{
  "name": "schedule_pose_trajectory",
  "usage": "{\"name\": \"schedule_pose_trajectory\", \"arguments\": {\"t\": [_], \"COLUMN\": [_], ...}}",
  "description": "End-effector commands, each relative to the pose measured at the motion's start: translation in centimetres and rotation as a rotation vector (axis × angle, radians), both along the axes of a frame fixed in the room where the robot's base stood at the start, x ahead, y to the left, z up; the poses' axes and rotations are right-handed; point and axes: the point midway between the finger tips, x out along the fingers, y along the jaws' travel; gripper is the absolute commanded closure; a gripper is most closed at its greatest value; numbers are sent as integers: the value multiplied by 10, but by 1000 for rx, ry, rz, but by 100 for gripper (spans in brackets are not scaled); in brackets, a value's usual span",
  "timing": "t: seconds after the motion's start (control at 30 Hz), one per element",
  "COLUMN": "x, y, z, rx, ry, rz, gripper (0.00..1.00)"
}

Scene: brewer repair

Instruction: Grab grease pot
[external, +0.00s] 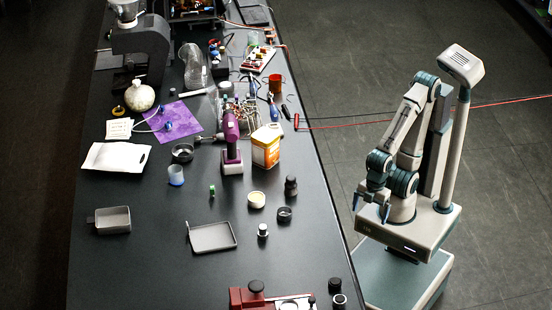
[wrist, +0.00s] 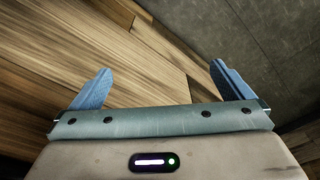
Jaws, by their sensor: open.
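No pot in view carries a readable label, so I cannot tell for certain which is the grease pot. A small round cream-topped pot (external: 256,199) stands on the dark bench (external: 150,270). Close by are a dark jar (external: 291,186), a small black round container (external: 284,213) and a small silver-and-black piece (external: 262,230). My gripper (external: 370,207) hangs beyond the bench's right edge, apart from all of them. In the wrist view my gripper (wrist: 160,86) has its blue fingers spread wide with nothing between them.
An orange-and-white can (external: 265,148) and a purple drill (external: 231,145) stand behind the pots. A grey tray (external: 212,237) lies to their left, a red-based device (external: 270,298) at the front. A red cable (external: 420,116) stretches past my arm.

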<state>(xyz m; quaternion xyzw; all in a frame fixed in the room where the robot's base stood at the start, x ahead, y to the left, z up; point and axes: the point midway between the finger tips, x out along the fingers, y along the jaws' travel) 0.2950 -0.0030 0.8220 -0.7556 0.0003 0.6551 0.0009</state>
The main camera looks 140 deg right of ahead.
Motion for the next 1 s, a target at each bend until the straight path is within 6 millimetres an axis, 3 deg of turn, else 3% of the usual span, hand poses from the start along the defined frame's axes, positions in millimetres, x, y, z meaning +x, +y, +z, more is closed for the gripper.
{"name": "schedule_pose_trajectory", "arguments": {"t": [0.13,0.23,0.57,0.67,1.0], "x": [0,0,0,0,2], "y": [0,0,0,0,2], "z": [0,0,5,22,120], "rx": [0,0,0,1,3], "ry": [0,0,-1,-3,-17], "rz": [0,0,0,0,-1], "gripper": [0,25,25,25,25]}}
